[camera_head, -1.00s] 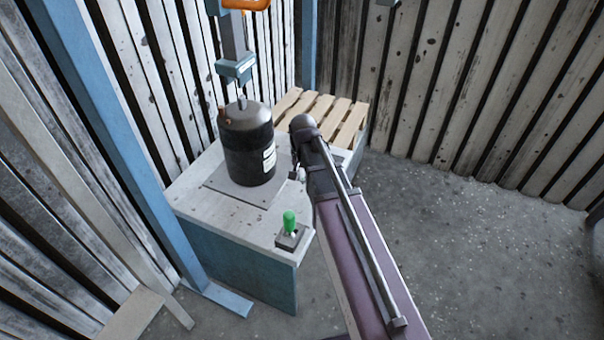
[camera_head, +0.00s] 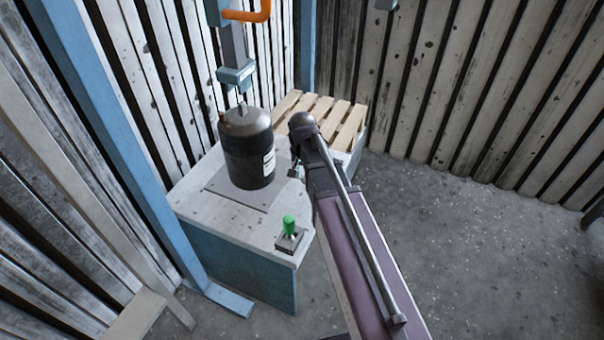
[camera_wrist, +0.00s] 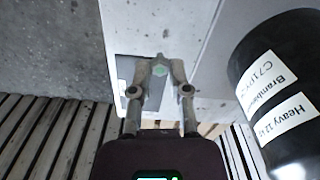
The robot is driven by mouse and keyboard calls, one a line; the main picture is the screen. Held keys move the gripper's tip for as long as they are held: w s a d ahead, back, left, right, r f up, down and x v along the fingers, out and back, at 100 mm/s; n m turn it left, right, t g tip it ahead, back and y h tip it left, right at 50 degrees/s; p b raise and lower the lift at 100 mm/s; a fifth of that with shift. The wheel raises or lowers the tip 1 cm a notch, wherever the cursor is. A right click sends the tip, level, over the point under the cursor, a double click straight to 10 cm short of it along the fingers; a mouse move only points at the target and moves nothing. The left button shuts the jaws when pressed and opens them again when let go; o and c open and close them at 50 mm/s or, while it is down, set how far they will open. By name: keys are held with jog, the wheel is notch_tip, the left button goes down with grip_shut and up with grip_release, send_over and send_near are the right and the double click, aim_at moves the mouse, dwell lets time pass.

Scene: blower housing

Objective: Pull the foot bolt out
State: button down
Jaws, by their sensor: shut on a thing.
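A dark grey plate (camera_wrist: 126,72) on the pale top lies behind the fingers. In the head view my gripper (camera_head: 297,172) is mostly hidden behind my arm, right of the black cylindrical housing (camera_head: 248,150). The housing stands upright; its labels show in the wrist view (camera_wrist: 272,85).
A green knob (camera_head: 289,225) stands in a square base at the bench's (camera_head: 225,220) front corner. A blue-grey column with an orange pipe (camera_head: 250,14) hangs over the housing. A slatted pallet (camera_head: 345,125) lies behind. Blue posts (camera_head: 120,110) stand left; floor (camera_head: 460,250) is free right.

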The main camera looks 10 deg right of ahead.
jog(key=shift+r+p, duration=0.8)
jog(key=shift+r, duration=0.3)
jog(key=shift+f, duration=0.1)
